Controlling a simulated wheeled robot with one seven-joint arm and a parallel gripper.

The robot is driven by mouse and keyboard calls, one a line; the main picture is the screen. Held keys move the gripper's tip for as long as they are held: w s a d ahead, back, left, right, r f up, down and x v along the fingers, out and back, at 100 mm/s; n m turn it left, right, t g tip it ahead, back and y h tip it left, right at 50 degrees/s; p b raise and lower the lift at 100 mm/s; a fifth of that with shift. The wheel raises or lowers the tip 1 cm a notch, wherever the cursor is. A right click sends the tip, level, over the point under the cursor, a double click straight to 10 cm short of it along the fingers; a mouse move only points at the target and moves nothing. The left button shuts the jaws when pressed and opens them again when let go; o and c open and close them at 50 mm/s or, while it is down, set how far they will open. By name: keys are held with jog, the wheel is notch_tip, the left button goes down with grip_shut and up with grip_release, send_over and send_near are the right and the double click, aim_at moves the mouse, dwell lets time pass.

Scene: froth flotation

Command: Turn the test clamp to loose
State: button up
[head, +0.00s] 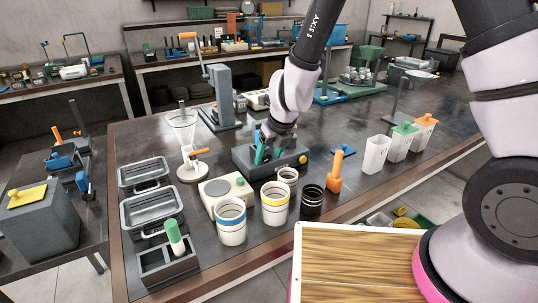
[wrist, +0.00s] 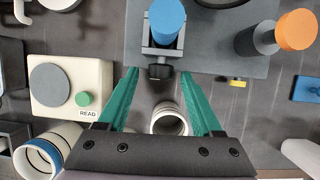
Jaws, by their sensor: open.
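A white cup (wrist: 170,120) stands near the fingers. A cream box with a green READ button (wrist: 83,99) is to the left. A lever press (head: 219,95) stands behind.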

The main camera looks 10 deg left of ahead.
grip_shut()
jog(key=shift+s+a+t+h, duration=0.1)
jog(key=shift+a+t+h, duration=0.1)
jog(key=shift+t+h, duration=0.15)
jog(key=shift+s+a+f+n+t+h, duration=0.1)
jog(key=shift+n+t+h, duration=0.2)
jog(key=shift+t+h, duration=0.55)
jog(key=shift+s+a+n+t+h, duration=0.1)
jog(key=shift+n+t+h, duration=0.3)
jog(key=shift+h, duration=0.6)
grip_release()
